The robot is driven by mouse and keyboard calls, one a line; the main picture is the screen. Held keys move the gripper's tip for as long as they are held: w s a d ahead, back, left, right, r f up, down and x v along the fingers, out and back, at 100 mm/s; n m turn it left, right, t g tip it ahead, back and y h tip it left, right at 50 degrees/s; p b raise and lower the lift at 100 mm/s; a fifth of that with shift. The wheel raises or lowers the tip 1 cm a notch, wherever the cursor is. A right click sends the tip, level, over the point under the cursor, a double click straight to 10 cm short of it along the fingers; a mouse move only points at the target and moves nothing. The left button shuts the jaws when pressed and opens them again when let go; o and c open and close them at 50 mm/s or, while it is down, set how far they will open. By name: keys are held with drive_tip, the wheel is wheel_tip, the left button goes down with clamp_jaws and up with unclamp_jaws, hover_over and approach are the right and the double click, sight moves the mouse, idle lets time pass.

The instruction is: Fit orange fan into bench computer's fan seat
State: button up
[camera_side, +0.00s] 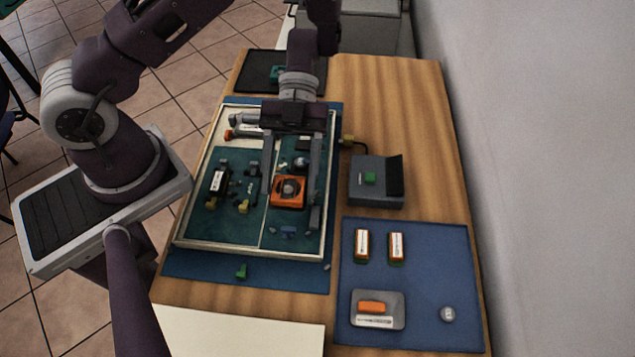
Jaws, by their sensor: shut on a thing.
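The orange fan (289,189) is a square frame with a grey round hub, in the right half of the bench computer. My gripper (288,194) points down over it, with one finger at each side, shut on the fan. The bench computer (177,243) is a shallow, pale-rimmed open case with dark teal boards. The fan seat cannot be made out; the fan and fingers cover that area. Whether the fan touches the board or hangs just above it cannot be told.
Small parts, including a black block (218,181), crowd the left board. A blue mat (420,290) holds orange-and-white blocks, a grey tray (398,322) and a small round part (447,314). Bare wood lies at the upper right.

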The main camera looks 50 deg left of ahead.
drive_tip(key=shift+f, duration=3.45)
drive_tip(key=shift+f, duration=0.7)
drive_tip(key=o, duration=1.4)
drive_tip(key=shift+o, duration=0.2)
drive_tip(key=shift+w, duration=0.1)
drive_tip(key=v, duration=0.7)
drive_tip(key=shift+r, duration=0.1)
